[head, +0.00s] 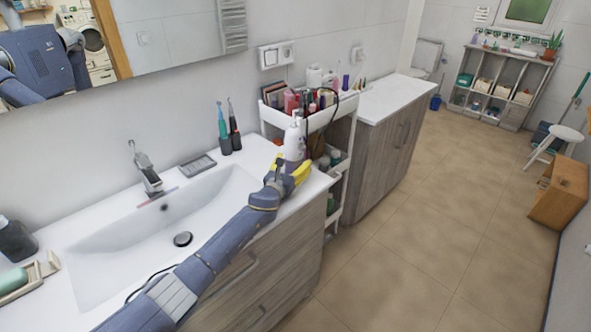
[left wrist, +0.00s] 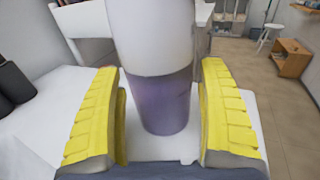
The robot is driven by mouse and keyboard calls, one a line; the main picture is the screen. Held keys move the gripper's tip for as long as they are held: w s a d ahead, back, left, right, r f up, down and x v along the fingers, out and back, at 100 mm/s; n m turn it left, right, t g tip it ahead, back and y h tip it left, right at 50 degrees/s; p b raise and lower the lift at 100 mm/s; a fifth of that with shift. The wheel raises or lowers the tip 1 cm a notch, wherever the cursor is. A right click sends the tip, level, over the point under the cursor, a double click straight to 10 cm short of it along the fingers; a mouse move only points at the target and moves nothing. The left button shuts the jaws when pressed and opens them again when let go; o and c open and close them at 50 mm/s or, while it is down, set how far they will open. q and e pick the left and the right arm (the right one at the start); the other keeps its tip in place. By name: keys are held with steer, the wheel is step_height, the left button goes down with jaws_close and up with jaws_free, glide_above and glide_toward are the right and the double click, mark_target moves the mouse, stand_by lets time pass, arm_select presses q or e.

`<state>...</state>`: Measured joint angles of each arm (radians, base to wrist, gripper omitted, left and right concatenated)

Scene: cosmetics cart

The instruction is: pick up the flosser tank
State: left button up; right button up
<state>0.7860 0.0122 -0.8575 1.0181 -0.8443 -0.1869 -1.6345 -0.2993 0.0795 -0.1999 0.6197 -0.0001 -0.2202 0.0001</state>
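The flosser tank (left wrist: 165,104) is a translucent purple lower section under a white body (left wrist: 152,38). It stands upright on the white counter, near the right end beside the cart. In the head view the purple part (head: 293,167) is partly hidden behind my gripper. My left gripper (head: 288,172) has yellow fingers, one on each side of the tank. In the left wrist view the fingers are open, with a visible gap between each of them and the tank. My right gripper is in neither view.
A white cart (head: 344,108) full of bottles and cosmetics stands close behind the tank. Two electric toothbrushes (head: 234,130) stand by the wall. The sink basin (head: 150,235) lies left of the tank, with a faucet (head: 147,172) and a grey soap dish (head: 198,166) behind it.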

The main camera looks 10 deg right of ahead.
mark_target(294, 111)
arm_select(q)
steer(key=c, duration=1.1)
steer(key=shift+o, duration=0.2)
steer(key=shift+r, duration=0.15)
step_height(294, 111, up, 20)
steer(key=shift+f, duration=0.1)
